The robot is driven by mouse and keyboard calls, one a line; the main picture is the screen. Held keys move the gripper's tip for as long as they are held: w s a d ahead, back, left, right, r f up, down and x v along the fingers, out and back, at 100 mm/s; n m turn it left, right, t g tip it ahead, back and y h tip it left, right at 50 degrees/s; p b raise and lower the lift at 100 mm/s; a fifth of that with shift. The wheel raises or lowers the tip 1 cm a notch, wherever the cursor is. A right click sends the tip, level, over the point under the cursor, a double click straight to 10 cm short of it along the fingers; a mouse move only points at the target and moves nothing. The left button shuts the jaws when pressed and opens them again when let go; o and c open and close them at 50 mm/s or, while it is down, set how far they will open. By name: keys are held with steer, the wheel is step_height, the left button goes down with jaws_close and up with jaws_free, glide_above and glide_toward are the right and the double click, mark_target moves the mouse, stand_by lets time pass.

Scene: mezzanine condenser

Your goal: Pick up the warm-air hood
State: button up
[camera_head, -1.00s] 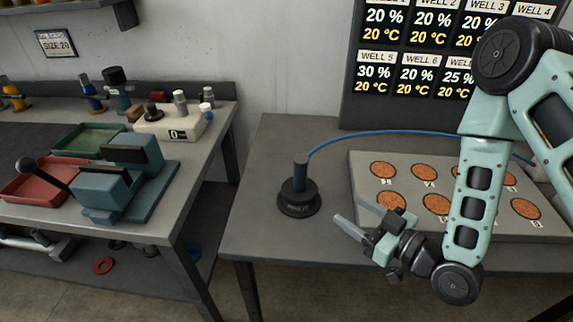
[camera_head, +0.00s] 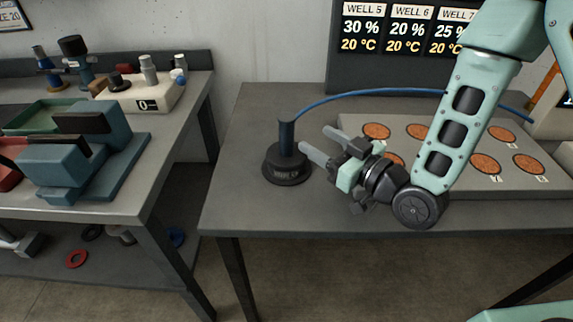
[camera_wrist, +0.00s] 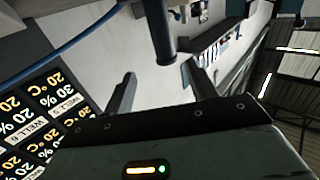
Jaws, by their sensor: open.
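The warm-air hood (camera_head: 287,166) appears to be the dark round-based piece with an upright dark blue post, standing on the grey table at centre. A blue hose runs from its top to the right. My gripper (camera_head: 322,146) is open and empty just right of the post, its fingers pointing left toward it. In the wrist view, a dark post (camera_wrist: 160,32), apparently the hood's, shows in line with the gap between my open fingers (camera_wrist: 161,78). I cannot tell whether either finger touches it. The label on the base is too small to read.
The blue hose (camera_head: 390,91) arches over a grey plate (camera_head: 350,124) with several numbered brown wells, behind my arm. A dark readings board (camera_head: 400,62) stands behind. At left, another bench (camera_head: 136,205) holds a blue press-like device (camera_head: 95,160) and trays. The table is clear left of the hood.

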mark_target(292, 126)
steer(key=b, duration=0.3)
steer(key=w+a+b, duration=0.1)
steer(key=b, duration=0.2)
steer(key=shift+w+f, duration=0.2)
steer(key=shift+f, duration=0.05)
steer(key=shift+a+b, duration=0.2)
steer(key=shift+b, duration=1)
steer(key=shift+s+a+r+p+x, duration=0.15)
steer(key=shift+p+x, duration=0.15)
steer(key=shift+x, duration=1)
steer(key=shift+s+a+r+p+x, duration=0.1)
steer(key=shift+p+x, duration=0.2)
steer(key=shift+x, duration=1)
steer(key=shift+s+a+r+p+x, duration=0.15)
steer(key=shift+p+x, duration=0.15)
steer(key=shift+x, duration=0.95)
steer(key=shift+w+d, duration=0.1)
steer(key=shift+c, duration=0.4)
jaws_close()
